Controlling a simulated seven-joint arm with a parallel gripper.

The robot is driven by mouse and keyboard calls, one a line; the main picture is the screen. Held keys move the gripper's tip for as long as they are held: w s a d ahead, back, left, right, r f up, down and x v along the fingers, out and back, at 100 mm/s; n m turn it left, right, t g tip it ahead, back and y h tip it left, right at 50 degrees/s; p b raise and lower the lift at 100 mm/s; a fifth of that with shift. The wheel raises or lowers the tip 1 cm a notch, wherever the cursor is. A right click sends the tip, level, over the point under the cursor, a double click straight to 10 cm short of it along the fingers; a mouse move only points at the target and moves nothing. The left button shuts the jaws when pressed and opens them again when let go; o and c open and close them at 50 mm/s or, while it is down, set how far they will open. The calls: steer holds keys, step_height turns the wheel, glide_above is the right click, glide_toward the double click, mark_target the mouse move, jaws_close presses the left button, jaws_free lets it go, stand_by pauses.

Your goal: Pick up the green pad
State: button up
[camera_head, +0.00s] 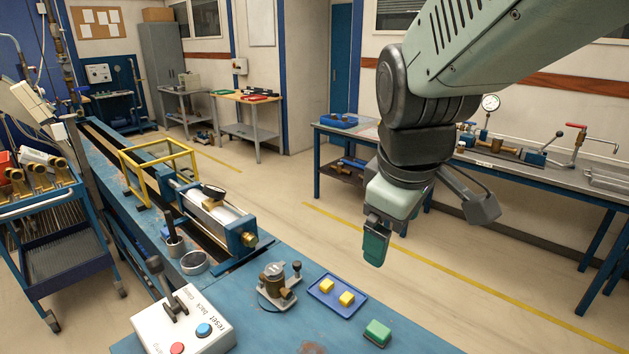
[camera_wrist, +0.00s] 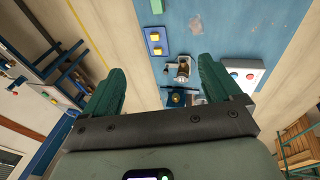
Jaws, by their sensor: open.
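The green pad (camera_head: 378,332) is a small green block lying on the blue bench top near the front edge in the head view. In the wrist view a small greenish block, likely the pad (camera_wrist: 157,6), shows at the top edge, partly cut off. My gripper (camera_head: 376,245) hangs in the air above and behind the pad, apart from it. In the wrist view my gripper (camera_wrist: 162,66) has its two green fingers spread wide with nothing between them.
A blue tray (camera_head: 325,305) with two yellow blocks lies left of the pad. A brass-and-grey fitting (camera_head: 277,285) and a white control box (camera_head: 183,322) with buttons stand farther left. A side bench (camera_head: 470,160) with a gauge stands behind, across open floor.

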steer(key=w+d+f+n+g, duration=0.1)
steer(key=w+d+f+n, duration=0.1)
steer(key=w+f+n, duration=0.35)
steer(key=n+g, duration=0.3)
steer(key=n, duration=0.9)
glide_above(379, 328)
steer(key=shift+y, duration=0.4)
steer(key=f, duration=2.8)
steer(key=shift+s+a, duration=0.3)
steer(key=shift+a, duration=0.1)
steer(key=shift+w+d+f, duration=0.15)
steer(key=shift+d+f, duration=0.05)
steer(key=shift+f, duration=1.25)
steer(key=shift+w+d+f, duration=0.15)
steer(key=shift+f, duration=1.25)
steer(key=c, duration=1.2)
steer(key=shift+r, duration=0.15)
step_height(379, 328, up, 10)
steer(key=shift+f, duration=0.1)
